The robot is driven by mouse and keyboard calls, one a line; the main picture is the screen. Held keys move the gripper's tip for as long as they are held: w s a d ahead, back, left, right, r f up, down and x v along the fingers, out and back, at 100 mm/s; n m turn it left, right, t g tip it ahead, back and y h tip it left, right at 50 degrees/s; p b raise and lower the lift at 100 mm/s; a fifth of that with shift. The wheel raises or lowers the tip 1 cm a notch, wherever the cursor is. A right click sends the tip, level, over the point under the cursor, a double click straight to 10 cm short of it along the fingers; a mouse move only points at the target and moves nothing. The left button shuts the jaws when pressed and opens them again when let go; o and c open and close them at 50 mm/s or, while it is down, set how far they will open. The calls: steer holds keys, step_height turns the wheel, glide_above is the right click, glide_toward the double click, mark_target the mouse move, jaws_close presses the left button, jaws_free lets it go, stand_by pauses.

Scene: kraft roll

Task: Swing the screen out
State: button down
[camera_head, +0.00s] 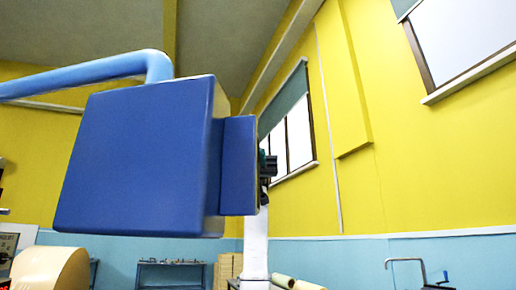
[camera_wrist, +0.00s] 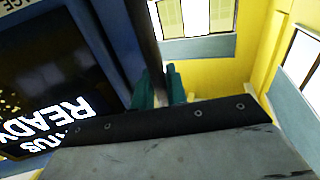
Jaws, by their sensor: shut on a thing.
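The screen is a blue box (camera_head: 135,160) hung from a light blue overhead arm (camera_head: 90,73), its back towards the head camera. In the wrist view its dark display (camera_wrist: 45,75) shows at the left with tilted text, partly reading "READY". My gripper (camera_head: 267,166) is at the right edge of the screen's housing in the head view, partly hidden by it. In the wrist view the teal fingers (camera_wrist: 158,85) are shut around a dark upright bar (camera_wrist: 145,45) beside the display, apparently the screen's handle. Its lower end is hidden behind my wrist.
A tan paper roll (camera_head: 50,268) is at the lower left. A blue bench (camera_head: 170,272) stands at the back, with more pale rolls (camera_head: 295,283) at the lower middle. A bent metal crank or pipe (camera_head: 410,262) is at the lower right. The space right of the screen looks open.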

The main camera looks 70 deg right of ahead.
steer(key=shift+w+d+f, duration=0.2)
steer(key=shift+d+f, duration=0.05)
steer(key=shift+d, duration=0.4)
steer(key=c, duration=1.5)
jaws_free()
steer(key=shift+d+f, duration=0.1)
